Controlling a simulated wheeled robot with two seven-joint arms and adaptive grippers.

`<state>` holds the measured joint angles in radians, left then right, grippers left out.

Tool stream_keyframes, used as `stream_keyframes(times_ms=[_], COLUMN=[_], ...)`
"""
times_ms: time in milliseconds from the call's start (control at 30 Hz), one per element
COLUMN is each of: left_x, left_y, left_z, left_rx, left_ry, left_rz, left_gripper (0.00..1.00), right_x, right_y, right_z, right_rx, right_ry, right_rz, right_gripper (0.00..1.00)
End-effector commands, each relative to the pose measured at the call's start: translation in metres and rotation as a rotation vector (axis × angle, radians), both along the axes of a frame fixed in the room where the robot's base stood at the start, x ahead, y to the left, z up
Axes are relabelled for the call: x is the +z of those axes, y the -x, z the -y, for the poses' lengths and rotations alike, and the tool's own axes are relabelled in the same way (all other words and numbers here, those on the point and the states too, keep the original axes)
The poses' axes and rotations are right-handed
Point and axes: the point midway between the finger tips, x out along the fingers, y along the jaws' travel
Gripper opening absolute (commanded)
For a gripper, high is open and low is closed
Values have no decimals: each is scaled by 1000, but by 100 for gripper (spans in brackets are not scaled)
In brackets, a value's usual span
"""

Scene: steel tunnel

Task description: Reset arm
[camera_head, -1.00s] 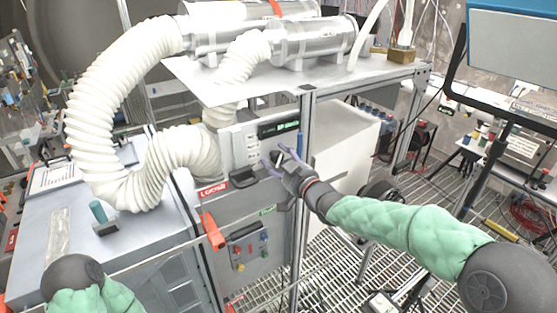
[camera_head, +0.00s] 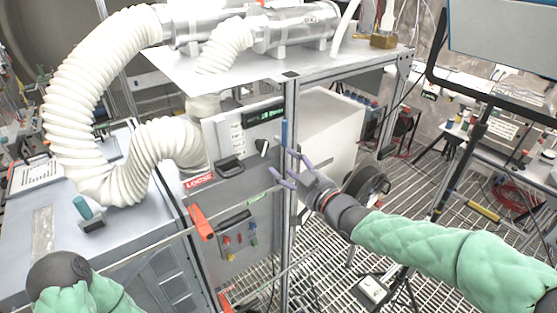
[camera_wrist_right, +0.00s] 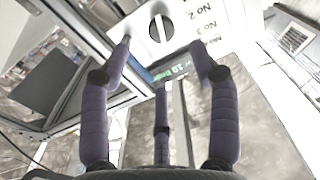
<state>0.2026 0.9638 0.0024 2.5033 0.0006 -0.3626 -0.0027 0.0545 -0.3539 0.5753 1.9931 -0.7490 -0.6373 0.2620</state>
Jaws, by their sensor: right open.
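My right gripper (camera_head: 287,167) is open and empty, in front of the metal frame post and to the right of the control panel (camera_head: 222,132). In the right wrist view its purple fingers (camera_wrist_right: 163,75) are spread apart with nothing between them. The panel's black knob (camera_head: 263,148) stands apart from the fingers; it also shows in the right wrist view (camera_wrist_right: 160,28), beyond the fingertips. My left arm shows only as a dark joint and green sleeve at the lower left; its gripper is out of view.
A frame post (camera_head: 289,200) stands close to my right fingers. A white ribbed hose (camera_head: 75,110) curves over the grey cabinet at left. An orange-red handle (camera_head: 201,222) sticks out below the panel. A monitor (camera_head: 500,30) hangs at upper right. Grated floor lies below my right arm.

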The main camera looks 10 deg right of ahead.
Motion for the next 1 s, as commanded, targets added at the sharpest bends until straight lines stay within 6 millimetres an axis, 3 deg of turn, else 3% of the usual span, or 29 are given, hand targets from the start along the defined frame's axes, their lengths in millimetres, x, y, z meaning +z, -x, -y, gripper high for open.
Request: stream_keyframes(times_ms=[200,567,667,767,867,1000], left_x=[0,0,-3,-12,-27,-52], left_y=[0,0,0,0,0,0], left_z=[0,0,0,0,0,0], left_rx=[0,0,0,0,0,0], left_ry=[0,0,0,0,0,0], left_rz=[0,0,0,0,0,0], left_gripper=[40,40,40,40,40,40], right_x=[-1,-1,-9,-40,-96,-190], right_y=[9,9,8,3,-3,-6], right_z=[4,3,3,2,-1,-5], right_rx=[0,0,-1,-6,-19,-42], right_ry=[1,1,-2,-13,-32,-59], right_rz=[-2,-2,-15,-66,-160,-324], right_gripper=[61,61,61,61,61,61])
